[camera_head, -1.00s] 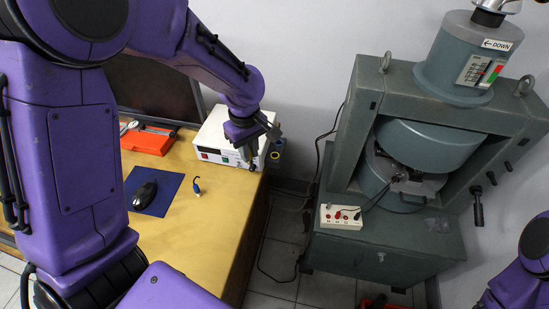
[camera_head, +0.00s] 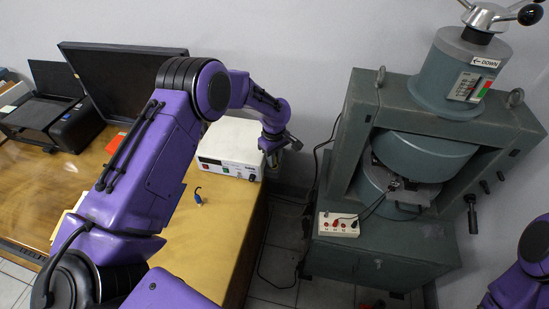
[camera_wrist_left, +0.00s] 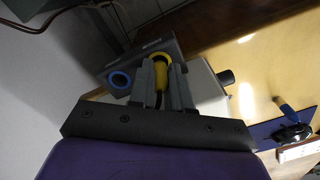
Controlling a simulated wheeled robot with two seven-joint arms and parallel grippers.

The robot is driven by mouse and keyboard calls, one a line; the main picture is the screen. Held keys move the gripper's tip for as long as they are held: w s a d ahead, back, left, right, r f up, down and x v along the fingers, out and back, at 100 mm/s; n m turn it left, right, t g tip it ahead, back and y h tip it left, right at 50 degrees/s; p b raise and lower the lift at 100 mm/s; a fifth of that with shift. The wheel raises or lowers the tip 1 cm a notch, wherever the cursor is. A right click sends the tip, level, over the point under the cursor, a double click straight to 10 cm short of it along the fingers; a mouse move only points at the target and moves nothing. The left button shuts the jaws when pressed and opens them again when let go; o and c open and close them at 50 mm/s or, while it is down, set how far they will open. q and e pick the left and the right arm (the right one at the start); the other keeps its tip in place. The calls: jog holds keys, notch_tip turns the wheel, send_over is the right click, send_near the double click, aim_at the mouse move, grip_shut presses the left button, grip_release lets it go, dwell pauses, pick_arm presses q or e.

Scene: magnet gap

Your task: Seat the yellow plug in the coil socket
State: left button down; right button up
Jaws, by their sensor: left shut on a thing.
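In the left wrist view a yellow plug (camera_wrist_left: 160,68) sits between the grey fingers of my left gripper (camera_wrist_left: 160,77), which is shut on it. A dark cable runs back from the plug. Straight ahead of the plug is a grey socket block (camera_wrist_left: 142,58) with a blue-ringed hole (camera_wrist_left: 119,80) beside the plug's place. The fingers hide the plug's front, so I cannot tell how far it is in. In the head view my left gripper (camera_head: 271,158) is at the right end of the white power supply (camera_head: 231,148). My right gripper is out of view.
Loose cables hang in the gap between table and cabinet.

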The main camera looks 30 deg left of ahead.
pick_arm(q)
jog(key=shift+w+f, duration=0.1)
jog(key=shift+f, duration=0.8)
jog(key=shift+s+f+b, duration=0.25)
jog(key=shift+s+b, duration=0.05)
jog(key=shift+s, duration=0.05)
jog(key=c, duration=1.5)
grip_release()
jog(key=shift+o, duration=0.8)
jog(key=shift+d+f, duration=0.1)
jog(key=shift+f, duration=0.05)
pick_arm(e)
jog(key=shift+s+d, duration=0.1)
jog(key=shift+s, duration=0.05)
pick_arm(q)
jog(key=shift+s, duration=0.1)
jog(key=r, duration=0.4)
jog(key=r+b, duration=0.1)
jog(key=r, duration=0.7)
jog(key=shift+w+r+b, duration=0.2)
jog(key=shift+w+b, duration=0.1)
jog(key=shift+b, duration=0.1)
jog(key=shift+w+r, duration=0.1)
jog(key=shift+r, duration=0.4)
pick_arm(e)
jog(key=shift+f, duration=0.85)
